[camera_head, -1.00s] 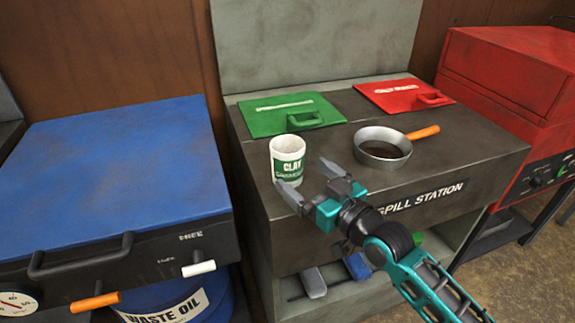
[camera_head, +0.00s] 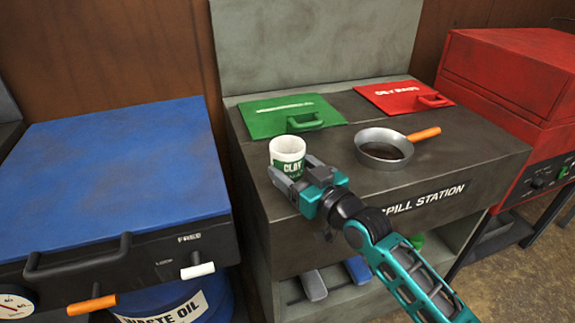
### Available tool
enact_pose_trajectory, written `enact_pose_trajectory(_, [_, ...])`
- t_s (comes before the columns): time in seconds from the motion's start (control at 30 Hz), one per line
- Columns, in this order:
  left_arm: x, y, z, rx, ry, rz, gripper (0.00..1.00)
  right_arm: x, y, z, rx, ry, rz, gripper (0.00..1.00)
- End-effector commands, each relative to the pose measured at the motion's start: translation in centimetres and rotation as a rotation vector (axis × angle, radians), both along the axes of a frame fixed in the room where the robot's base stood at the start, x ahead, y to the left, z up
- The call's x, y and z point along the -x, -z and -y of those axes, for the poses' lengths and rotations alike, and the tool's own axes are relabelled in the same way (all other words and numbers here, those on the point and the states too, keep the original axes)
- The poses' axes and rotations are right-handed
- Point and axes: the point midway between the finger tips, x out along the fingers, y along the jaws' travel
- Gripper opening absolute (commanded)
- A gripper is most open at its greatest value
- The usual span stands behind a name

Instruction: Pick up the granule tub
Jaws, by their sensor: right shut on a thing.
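The granule tub (camera_head: 287,150) is a white open-topped cup with a green label reading "CLAY". It stands upright on the dark top of the spill station, near its left front. My right gripper (camera_head: 298,174) comes in from the lower right and is shut on the tub, with its fingers around the tub's lower part. The gripper hides part of the label and the tub's base. My left gripper is out of view.
A pan (camera_head: 384,148) with an orange handle sits right of the tub. A green lid (camera_head: 291,115) and a red lid (camera_head: 403,96) lie behind. A blue-topped cabinet (camera_head: 125,170) stands left, a red machine (camera_head: 510,75) right. The spill station top (camera_head: 450,160) has free room at front right.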

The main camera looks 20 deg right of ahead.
Motion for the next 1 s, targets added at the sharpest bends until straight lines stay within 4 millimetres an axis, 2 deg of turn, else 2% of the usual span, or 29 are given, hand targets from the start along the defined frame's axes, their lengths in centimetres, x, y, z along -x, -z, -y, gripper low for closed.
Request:
enact_pose_trajectory(0.03, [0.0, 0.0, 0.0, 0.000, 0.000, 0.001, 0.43, 0.0, 0.0, 0.0, 0.000, 0.000, 0.000, 0.57])
enact_pose_trajectory(0.27, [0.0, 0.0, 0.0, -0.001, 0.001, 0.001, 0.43, 0.0, 0.0, 0.0, 0.000, 0.000, 0.001, 0.36])
enact_pose_trajectory(0.5, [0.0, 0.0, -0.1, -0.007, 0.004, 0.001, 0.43, 0.0, -0.1, 0.0, 0.001, 0.000, 0.001, 0.36])
enact_pose_trajectory(0.63, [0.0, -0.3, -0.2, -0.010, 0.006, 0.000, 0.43, 0.0, -0.9, 0.0, 0.000, 0.000, 0.002, 0.36])
enact_pose_trajectory(0.77, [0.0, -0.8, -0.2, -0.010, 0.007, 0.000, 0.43, 0.0, -2.5, 0.0, 0.000, 0.000, 0.004, 0.36])
enact_pose_trajectory(1.0, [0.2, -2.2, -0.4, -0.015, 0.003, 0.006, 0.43, 0.0, -7.9, 0.0, -0.002, 0.000, 0.008, 0.36])
